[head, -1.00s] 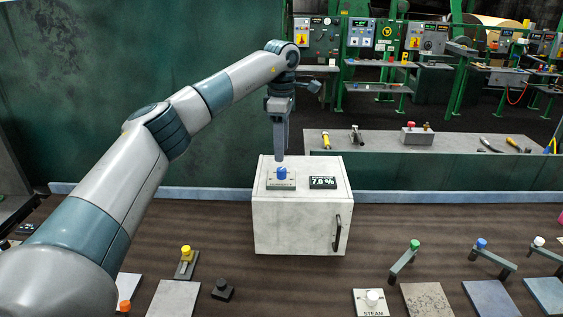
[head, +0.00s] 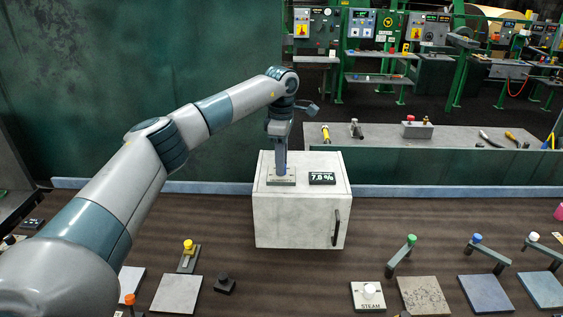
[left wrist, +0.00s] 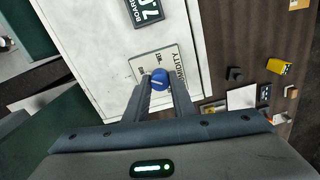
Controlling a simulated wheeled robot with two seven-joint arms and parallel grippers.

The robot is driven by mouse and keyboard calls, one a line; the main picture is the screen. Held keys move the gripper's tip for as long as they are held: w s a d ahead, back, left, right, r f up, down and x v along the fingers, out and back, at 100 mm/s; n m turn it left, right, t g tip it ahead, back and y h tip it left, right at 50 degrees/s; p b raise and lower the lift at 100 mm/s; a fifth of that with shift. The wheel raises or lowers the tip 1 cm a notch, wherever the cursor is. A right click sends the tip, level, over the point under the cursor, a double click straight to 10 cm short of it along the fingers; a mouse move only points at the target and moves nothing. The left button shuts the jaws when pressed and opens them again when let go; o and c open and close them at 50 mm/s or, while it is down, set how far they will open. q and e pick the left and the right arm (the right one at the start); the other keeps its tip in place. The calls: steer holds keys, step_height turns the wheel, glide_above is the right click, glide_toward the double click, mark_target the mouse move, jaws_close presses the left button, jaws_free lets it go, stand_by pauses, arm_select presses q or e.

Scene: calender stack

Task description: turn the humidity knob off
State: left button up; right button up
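The humidity knob (left wrist: 159,78) is blue with a pale line on top and sits on a labelled plate (left wrist: 142,66) with short position words. In the head view the plate (head: 281,183) lies on top of a pale grey box (head: 295,220), and my gripper hides the knob. My left gripper (head: 281,174) points straight down over the plate. In the left wrist view its fingers (left wrist: 161,84) are apart, one on each side of the knob. I cannot tell whether they touch it. My right gripper is not in view.
A black display (head: 322,178) beside the plate reads about 7.8 %. The box front has a dark handle (head: 336,228). Levers with green (head: 411,240) and blue (head: 477,239) knobs and a steam button (head: 369,290) stand front right. A yellow-knobbed lever (head: 188,246) stands front left.

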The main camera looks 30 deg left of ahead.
arm_select(q)
steer(key=shift+n, duration=0.3)
jaws_close()
steer(key=shift+n+b, duration=0.85)
steer(key=shift+n, duration=0.35)
steer(key=n+b, duration=0.1)
steer(key=n, duration=0.2)
steer(key=shift+n, duration=0.3)
steer(key=n+b, duration=0.1)
steer(key=n, duration=0.3)
steer(key=shift+n+b, duration=0.3)
steer(key=n+b, duration=0.1)
steer(key=n, duration=0.2)
steer(key=shift+n, duration=0.3)
steer(key=n+b, duration=0.1)
steer(key=n, duration=0.5)
steer(key=n+b, duration=0.1)
steer(key=n, duration=0.3)
steer(key=shift+r+n, duration=0.1)
steer(key=shift+n, duration=0.2)
steer(key=shift+n+b, duration=0.5)
steer(key=shift+n, duration=0.7)
